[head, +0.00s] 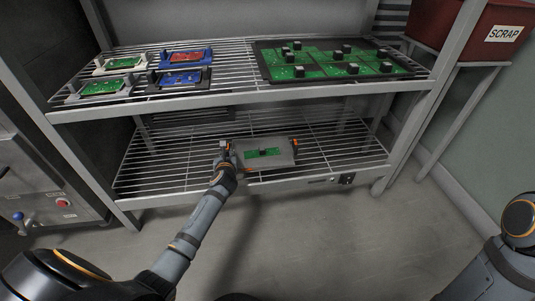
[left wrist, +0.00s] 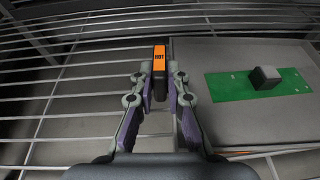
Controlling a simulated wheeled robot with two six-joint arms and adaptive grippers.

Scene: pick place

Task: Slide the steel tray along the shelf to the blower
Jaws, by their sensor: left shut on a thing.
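The steel tray (head: 280,160) lies flat on the wire lower shelf, near its front and right of the left gripper. It carries a green circuit board (head: 262,153) with a dark block on it. My left gripper (head: 226,156) is at the tray's left end, shut on its upright handle, whose orange "HOT" label (left wrist: 159,58) shows between the fingers in the left wrist view. The tray surface (left wrist: 225,55) fills the right of that view. A low grey unit with a dark switch (head: 346,180) sits at the shelf's front right; I cannot tell whether it is the blower.
The upper shelf (head: 230,72) holds several boards in coloured holders (head: 181,78) and a large dark panel (head: 262,62) of green boards. Shelf posts stand at both sides. A red scrap bin (head: 470,28) is at right. Bare wire shelf shows left and right of the tray.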

